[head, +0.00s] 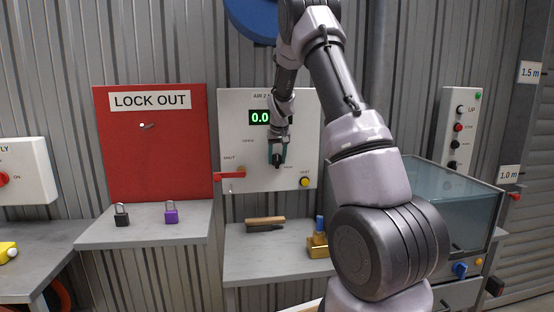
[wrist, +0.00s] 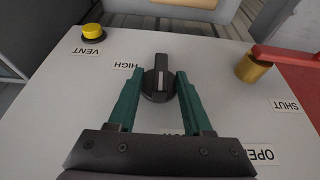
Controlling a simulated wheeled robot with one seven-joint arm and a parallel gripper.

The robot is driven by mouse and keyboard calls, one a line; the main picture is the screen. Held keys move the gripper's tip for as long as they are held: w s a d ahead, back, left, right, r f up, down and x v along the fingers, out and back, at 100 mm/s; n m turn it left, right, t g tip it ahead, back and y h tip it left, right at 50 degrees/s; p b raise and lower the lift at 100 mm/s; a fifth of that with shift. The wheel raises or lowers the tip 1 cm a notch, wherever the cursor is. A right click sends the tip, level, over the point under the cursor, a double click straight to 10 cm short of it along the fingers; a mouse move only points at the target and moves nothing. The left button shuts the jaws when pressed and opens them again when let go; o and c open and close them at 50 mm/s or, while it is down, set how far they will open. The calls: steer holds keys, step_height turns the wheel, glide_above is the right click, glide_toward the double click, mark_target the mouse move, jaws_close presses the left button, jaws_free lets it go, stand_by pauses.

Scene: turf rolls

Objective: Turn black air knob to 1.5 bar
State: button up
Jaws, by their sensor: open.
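The black air knob (wrist: 158,80) sits on the white air panel (head: 240,120), with a pale pointer line on its face in the wrist view. My gripper (wrist: 160,82) is open, its two green fingers on either side of the knob; I cannot tell whether they touch it. In the head view my gripper (head: 277,158) hangs in front of the panel and mostly hides the knob.
A red lever (head: 229,175) marked SHUT and OPEN is left of the knob, and a yellow VENT button (head: 305,182) is right. A red lock-out board (head: 155,165) stands to the left.

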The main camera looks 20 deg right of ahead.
steer(key=shift+c, duration=0.3)
jaws_close()
steer(key=shift+d, duration=0.15)
steer(key=shift+s+d+f+m+t+y, duration=0.15)
steer(key=shift+m+t+y, duration=0.55)
steer(key=shift+y, duration=1.65)
steer(key=shift+w+d+f+m+t+y, duration=0.2)
steer(key=shift+m+t+y, duration=0.5)
steer(key=shift+y, duration=1.6)
steer(key=shift+s+d+f+m+t+y, duration=0.35)
steer(key=shift+t+y, duration=0.55)
steer(key=shift+y, duration=1.45)
steer(key=shift+w+a+r, duration=0.1)
steer(key=shift+w, duration=0.05)
